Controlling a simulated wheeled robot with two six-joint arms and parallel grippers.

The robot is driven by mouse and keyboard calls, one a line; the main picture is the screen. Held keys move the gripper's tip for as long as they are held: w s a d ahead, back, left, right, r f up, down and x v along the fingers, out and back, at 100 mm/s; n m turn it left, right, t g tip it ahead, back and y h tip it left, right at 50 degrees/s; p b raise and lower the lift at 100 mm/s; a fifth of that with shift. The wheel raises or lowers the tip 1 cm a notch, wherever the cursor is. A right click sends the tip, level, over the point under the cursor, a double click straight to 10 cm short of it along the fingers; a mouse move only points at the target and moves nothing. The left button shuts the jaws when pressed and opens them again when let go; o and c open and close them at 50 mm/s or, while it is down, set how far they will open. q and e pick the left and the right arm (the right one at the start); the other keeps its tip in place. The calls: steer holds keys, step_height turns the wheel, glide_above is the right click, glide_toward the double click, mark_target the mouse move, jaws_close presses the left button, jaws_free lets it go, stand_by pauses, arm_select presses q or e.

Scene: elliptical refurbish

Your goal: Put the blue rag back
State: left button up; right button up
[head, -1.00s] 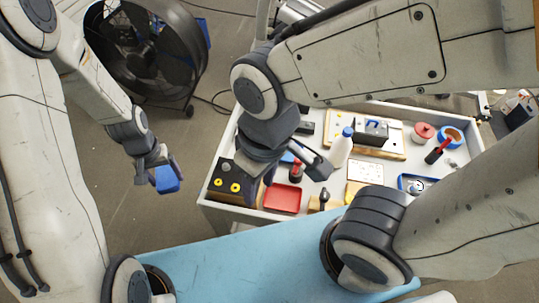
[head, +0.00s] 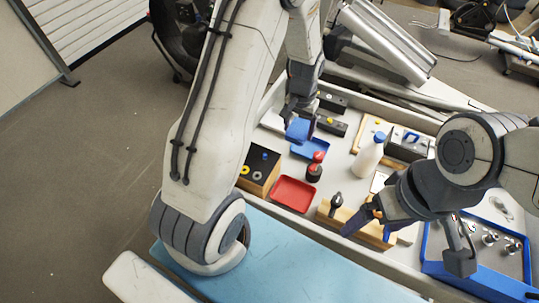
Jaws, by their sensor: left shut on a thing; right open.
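The blue rag (head: 297,130) is a small folded blue piece in the head view. My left gripper (head: 301,114) is shut on it and holds it over the left part of the work cart, by the blue tray (head: 312,149). I cannot tell whether the rag touches the tray. The tray's visible floor is bare, and part of it is hidden by the rag and gripper. My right gripper (head: 408,243) is open and empty over the front right of the cart, with its fingers spread above a wooden block.
A red tray (head: 293,193), a small red-capped bottle (head: 315,168) and a white bottle (head: 367,157) stand near the blue tray. A black-topped wooden box (head: 259,168) is at the left. A blue-rimmed tray (head: 430,264) with metal parts is at the right.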

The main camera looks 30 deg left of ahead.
mark_target(298, 119)
arm_select(q)
steer(key=w+a+f+b, duration=0.1)
steer(key=w+b, duration=0.1)
steer(key=w+a+f+b, duration=0.1)
steer(key=w+b, duration=0.1)
steer(key=b, duration=0.1)
steer(key=w+f+b, duration=0.1)
steer(key=w+b, duration=0.1)
steer(key=shift+a, duration=0.4)
steer(key=s+a+f, duration=0.2)
steer(key=a, duration=0.1)
steer(key=s+a+f, duration=0.2)
steer(key=a, duration=0.1)
steer(key=s+a+f, duration=0.2)
steer(key=a, duration=0.1)
steer(key=shift+s+a+f, duration=0.1)
steer(key=shift+s, duration=0.15)
steer(key=shift+s+a+f, duration=0.1)
steer(key=shift+f, duration=0.1)
step_height(298, 119, down, 3)
steer(key=shift+f, duration=0.4)
arm_select(e)
step_height(298, 119, down, 10)
steer(key=shift+r, duration=0.25)
